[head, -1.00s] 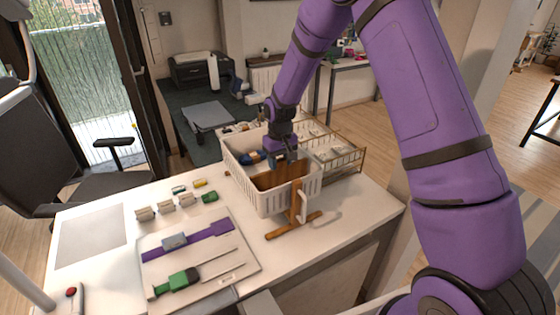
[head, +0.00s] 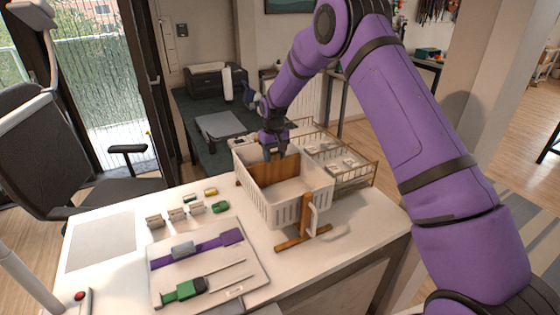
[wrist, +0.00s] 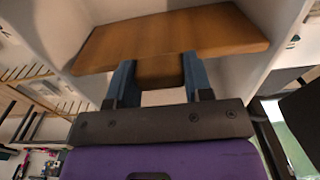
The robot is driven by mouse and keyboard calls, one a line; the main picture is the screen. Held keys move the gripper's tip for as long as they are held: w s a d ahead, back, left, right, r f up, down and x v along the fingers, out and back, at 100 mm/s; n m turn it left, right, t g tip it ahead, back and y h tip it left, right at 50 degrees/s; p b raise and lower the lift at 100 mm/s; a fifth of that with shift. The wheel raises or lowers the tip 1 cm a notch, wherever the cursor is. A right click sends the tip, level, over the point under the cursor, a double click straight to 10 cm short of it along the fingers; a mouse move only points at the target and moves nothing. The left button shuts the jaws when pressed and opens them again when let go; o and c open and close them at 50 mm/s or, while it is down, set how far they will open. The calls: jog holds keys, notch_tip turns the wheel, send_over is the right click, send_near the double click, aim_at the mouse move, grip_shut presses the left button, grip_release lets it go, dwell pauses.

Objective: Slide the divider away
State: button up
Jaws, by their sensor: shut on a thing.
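The divider is a brown wooden panel (head: 268,175) inside the white slatted basket (head: 290,207), near the basket's back wall. My gripper (head: 275,155) reaches down into the basket from above, at the divider's top edge. In the wrist view the blue fingers (wrist: 155,80) are shut on a wooden tab that sticks out from the divider (wrist: 170,35). The basket floor in front of the divider looks bare and white. Whatever lies behind the divider is hidden.
A wooden stand (head: 305,225) is at the basket's front right corner. A wire rack (head: 345,160) stands behind to the right. A tray (head: 210,265) with purple and green tools lies front left, with several small blocks (head: 177,213) behind it.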

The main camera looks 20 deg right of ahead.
jog(key=shift+w, duration=0.25)
jog(key=o, duration=1.3)
notch_tip(320, 180, up, 11)
jog(key=shift+f, duration=0.1)
